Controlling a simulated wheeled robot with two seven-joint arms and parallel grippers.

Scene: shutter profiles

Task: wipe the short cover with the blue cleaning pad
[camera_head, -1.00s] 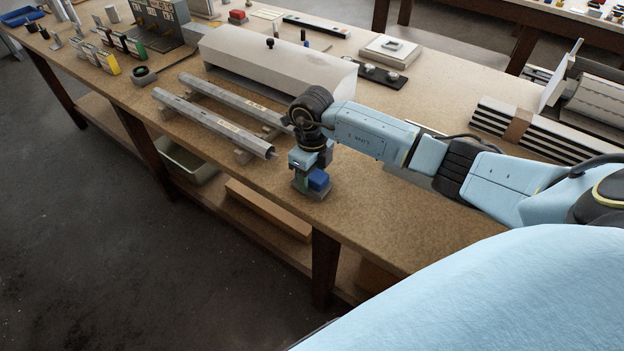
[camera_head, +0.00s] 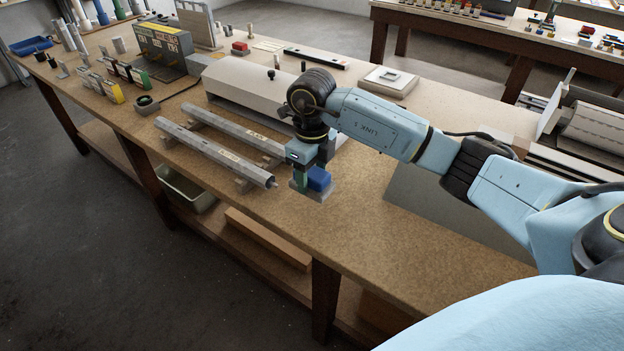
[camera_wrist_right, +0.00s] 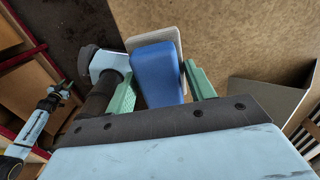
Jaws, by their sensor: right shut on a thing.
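My right gripper (camera_head: 312,176) is shut on the blue cleaning pad (camera_head: 319,180), a blue block on a pale grey base. It holds the pad by the near ends of two long metal profiles, apparently above the bench. In the right wrist view the blue block (camera_wrist_right: 158,75) sits between the green fingers, its pale base beyond it. A plain grey cover-like piece (camera_head: 425,205) stands to the right, partly behind my right arm; a grey edge also shows in the wrist view (camera_wrist_right: 262,105). A longer light-grey cover (camera_head: 245,82) with a black knob lies behind. Which is the short one is unclear.
Two profiles (camera_head: 212,152) rest on blocks left of the pad. A striped stack of profiles and a machine (camera_head: 590,120) stand at the right. Small colored parts (camera_head: 115,92) fill the far left. The bench's front strip (camera_head: 370,245) is clear.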

